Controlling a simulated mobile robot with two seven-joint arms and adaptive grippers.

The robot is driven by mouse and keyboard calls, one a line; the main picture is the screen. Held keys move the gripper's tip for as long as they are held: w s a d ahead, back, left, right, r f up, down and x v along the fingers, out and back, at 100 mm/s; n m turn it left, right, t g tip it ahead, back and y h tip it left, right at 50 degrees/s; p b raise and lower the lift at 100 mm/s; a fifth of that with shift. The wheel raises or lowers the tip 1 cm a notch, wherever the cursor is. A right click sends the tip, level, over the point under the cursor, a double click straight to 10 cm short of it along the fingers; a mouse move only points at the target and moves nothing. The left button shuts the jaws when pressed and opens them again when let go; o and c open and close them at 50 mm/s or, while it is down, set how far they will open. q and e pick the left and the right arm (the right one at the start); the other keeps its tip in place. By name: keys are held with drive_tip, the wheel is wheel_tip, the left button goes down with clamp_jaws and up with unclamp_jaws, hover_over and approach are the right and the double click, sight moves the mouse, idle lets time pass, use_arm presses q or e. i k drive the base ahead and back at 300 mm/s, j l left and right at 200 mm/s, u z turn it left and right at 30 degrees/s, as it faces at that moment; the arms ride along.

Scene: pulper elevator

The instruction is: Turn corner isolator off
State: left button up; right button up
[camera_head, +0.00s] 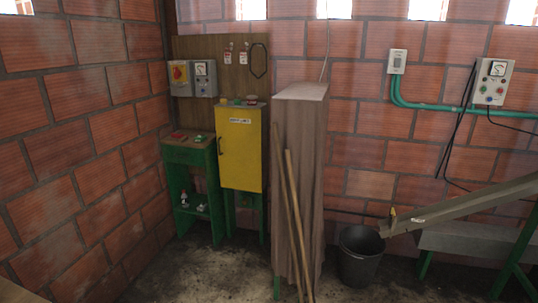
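The corner isolator (180,74) appears to be the grey box with a yellow plate and red rotary knob, on a wooden backboard near the corner of the brick walls. It is small in the view, and I cannot tell the knob's exact position. A grey box with a gauge (205,78) is mounted directly to its right. Neither of my grippers is in view.
Below the isolator stands a green bench (190,152), with a yellow cabinet (240,158) to its right. A tall wooden column (300,170), leaning poles (294,215) and a dark bucket (360,252) stand further right. The floor in front of the bench looks clear.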

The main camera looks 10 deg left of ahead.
sight(177, 73)
drive_tip(key=i+j+u, duration=0.3)
drive_tip(key=i+u, duration=0.15)
drive_tip(key=i, duration=0.2)
drive_tip(key=i+j+u, duration=0.1)
drive_tip(key=i+u, duration=0.3)
drive_tip(key=i, duration=0.25)
drive_tip(key=i+z, duration=0.1)
drive_tip(key=i, duration=0.45)
drive_tip(key=i+j+z, duration=0.15)
drive_tip(key=i, duration=0.35)
drive_tip(key=i+j+z, duration=0.1)
drive_tip(key=i, duration=0.45)
